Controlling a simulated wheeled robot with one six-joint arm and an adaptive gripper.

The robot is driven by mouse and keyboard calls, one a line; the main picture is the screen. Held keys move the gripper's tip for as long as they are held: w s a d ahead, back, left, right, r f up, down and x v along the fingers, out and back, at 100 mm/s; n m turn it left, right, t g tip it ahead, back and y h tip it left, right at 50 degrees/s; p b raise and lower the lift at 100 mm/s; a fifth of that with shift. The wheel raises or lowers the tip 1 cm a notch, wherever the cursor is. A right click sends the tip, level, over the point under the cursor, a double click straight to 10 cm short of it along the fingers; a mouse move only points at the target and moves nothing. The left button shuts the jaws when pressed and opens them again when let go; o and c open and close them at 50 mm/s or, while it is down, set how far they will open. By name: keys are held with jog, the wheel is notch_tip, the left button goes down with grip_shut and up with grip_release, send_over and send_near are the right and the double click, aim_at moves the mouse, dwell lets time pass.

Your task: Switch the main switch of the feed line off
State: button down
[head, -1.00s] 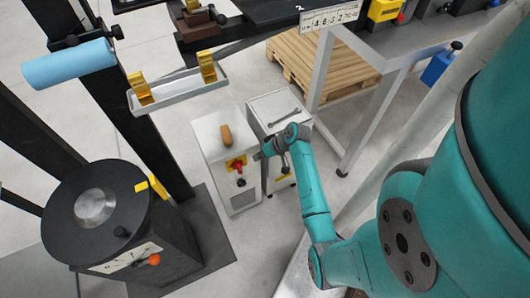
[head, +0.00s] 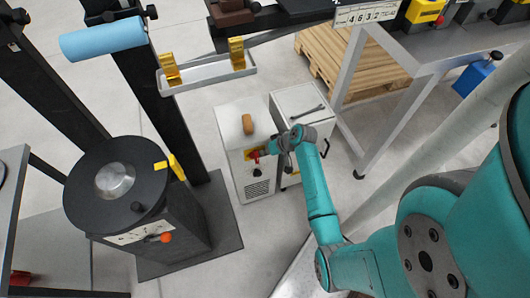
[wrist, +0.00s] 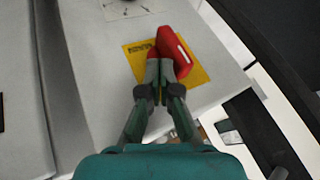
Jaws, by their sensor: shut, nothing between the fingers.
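The main switch is a red handle (wrist: 178,50) on a yellow plate (wrist: 203,76) on the front of a white cabinet (wrist: 98,80). In the wrist view the red handle lies slanted across the plate, with a second red part at its left. In the head view the switch (head: 253,154) shows small, partly hidden by my gripper (head: 262,154). In the wrist view my gripper (wrist: 165,68) is shut and empty, its fingertips right at the lower side of the red handle. I cannot tell whether they touch it.
A black round-topped machine (head: 85,185) stands at the left. The floor in front of the cabinets is partly free.

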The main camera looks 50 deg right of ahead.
aim_at(254, 155)
jog(key=shift+w+a+r+g+h, duration=0.2)
jog(key=shift+a+r+g+h, duration=0.1)
jog(key=shift+g+h, duration=0.4)
jog(key=a+g+h, duration=0.1)
jog(key=h, duration=0.1)
jog(key=w+a+n+g+h, duration=0.1)
jog(key=h, duration=0.1)
jog(key=w+g+h, duration=0.1)
jog(key=h, duration=0.1)
jog(key=shift+a+r+n+g, duration=0.3)
jog(key=shift+a+n+g, duration=0.1)
jog(key=h, duration=0.1)
jog(key=a+g+h, duration=0.1)
jog(key=h, duration=0.1)
jog(key=w+n+g+h, duration=0.1)
jog(key=shift+a+f+h, duration=0.3)
jog(key=shift+a+f, duration=0.05)
jog(key=shift+f, duration=0.05)
jog(key=shift+w+a+f+n+g+h, duration=0.2)
jog(key=shift+f+n+g+h, duration=0.1)
jog(key=shift+g+h, duration=0.45)
jog(key=shift+a+f, duration=0.15)
jog(key=v, duration=0.7)
jog(key=shift+a, duration=0.25)
